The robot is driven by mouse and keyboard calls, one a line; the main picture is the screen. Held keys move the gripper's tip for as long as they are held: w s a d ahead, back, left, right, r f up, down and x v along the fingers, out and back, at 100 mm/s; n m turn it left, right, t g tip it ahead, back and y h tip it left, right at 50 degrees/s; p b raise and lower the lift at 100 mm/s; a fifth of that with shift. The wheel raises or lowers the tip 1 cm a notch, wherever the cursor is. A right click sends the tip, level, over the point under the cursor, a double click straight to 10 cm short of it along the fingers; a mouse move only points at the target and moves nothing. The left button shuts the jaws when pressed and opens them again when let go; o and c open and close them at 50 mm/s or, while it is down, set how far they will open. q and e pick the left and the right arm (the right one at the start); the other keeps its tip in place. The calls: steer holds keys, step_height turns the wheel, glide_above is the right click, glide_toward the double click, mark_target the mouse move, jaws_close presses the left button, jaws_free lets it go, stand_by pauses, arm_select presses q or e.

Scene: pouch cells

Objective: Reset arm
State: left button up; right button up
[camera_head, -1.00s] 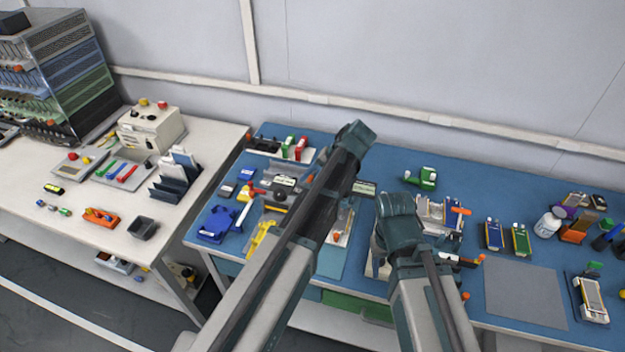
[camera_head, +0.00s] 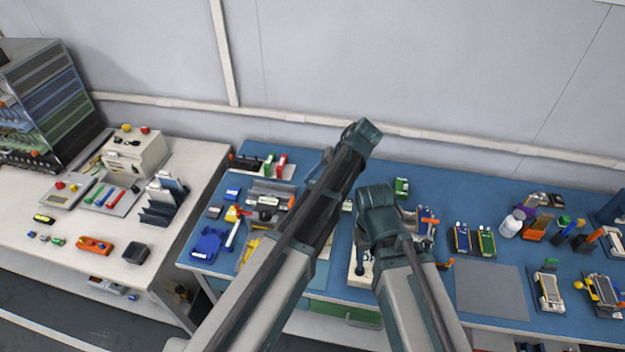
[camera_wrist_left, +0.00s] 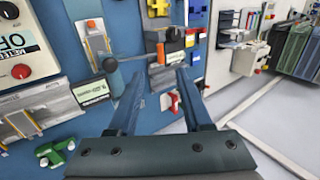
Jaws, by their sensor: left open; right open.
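In the head view my left arm (camera_head: 310,215) reaches up from the bottom left across the blue bench, its dark upper joint standing high over the back of the bench. In the left wrist view my left gripper (camera_wrist_left: 160,74) is open, its two dark fingers apart with nothing held between them. My right arm (camera_head: 405,290) rises from the bottom, right of the left arm, with a dark bulky joint (camera_head: 376,208) over the middle of the bench. The right gripper is low beside that arm, and its fingers are mostly hidden.
The blue bench (camera_head: 450,185) carries cells, tools and fixtures, with a bare grey mat (camera_head: 491,291) at right. A white bench (camera_head: 75,225) with a rack (camera_head: 45,100) stands at left. In the wrist view, an orange-ended lever (camera_wrist_left: 140,58) lies beyond the fingers.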

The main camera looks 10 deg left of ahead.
stand_by(0.5)
arm_select(q)
steer(key=s+a+f+h, duration=0.2)
steer(key=s+a+h, duration=0.1)
steer(key=s, duration=0.5)
steer(key=s+a+f+h, duration=0.1)
steer(key=s+a+h, duration=0.2)
steer(key=s, duration=0.4)
steer(key=s+d+f+m+b, duration=0.3)
steer(key=s+d+f+b, duration=0.3)
steer(key=d, duration=0.5)
step_height(320, 180, down, 3)
steer(key=b, duration=0.2)
steer(key=shift+y+b, duration=0.35)
steer(key=shift+y, duration=0.05)
